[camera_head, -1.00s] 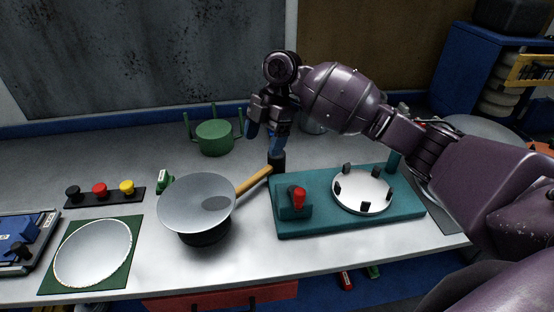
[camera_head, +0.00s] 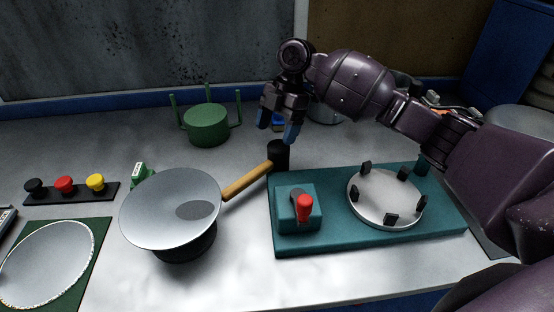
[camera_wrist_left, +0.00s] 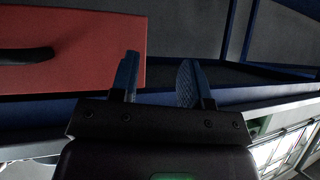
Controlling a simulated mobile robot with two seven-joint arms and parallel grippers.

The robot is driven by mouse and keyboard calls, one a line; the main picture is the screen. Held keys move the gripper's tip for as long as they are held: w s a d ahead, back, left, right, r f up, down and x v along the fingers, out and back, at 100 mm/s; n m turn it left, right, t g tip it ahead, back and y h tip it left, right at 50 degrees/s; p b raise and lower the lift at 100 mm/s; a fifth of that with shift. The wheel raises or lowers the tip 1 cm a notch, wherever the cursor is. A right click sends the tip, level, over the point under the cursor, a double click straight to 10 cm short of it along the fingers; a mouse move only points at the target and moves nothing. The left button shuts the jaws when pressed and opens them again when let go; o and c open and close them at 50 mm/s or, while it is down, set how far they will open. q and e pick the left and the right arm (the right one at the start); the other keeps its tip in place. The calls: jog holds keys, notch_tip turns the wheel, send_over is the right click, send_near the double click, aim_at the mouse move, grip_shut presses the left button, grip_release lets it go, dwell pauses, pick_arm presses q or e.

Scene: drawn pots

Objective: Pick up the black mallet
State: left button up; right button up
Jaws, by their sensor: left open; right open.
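A short black cylinder (camera_head: 278,156), which looks like the mallet's head, is on the table in the head view. A wooden handle (camera_head: 247,182) runs from it down-left to the rim of the grey wok (camera_head: 171,206); I cannot tell whether handle and cylinder are one piece. My right gripper (camera_head: 277,126) is open and empty, pointing down, its blue fingertips just above the black cylinder in the picture. My left gripper (camera_wrist_left: 158,63) shows only in the left wrist view, open and empty, near a red drawer front (camera_wrist_left: 70,50).
A teal board (camera_head: 350,232) with a red-tipped lever (camera_head: 304,207) and a white round plate (camera_head: 386,196) with black knobs is right of the cylinder. A green pot (camera_head: 207,125) stands behind left. Black, red and yellow knobs (camera_head: 72,188) are at left. Bare table lies in front of the wok.

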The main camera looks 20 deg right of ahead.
aim_at(265, 164)
jog(key=x, duration=0.9)
jog(key=shift+w, duration=0.2)
jog(key=c, duration=1.1)
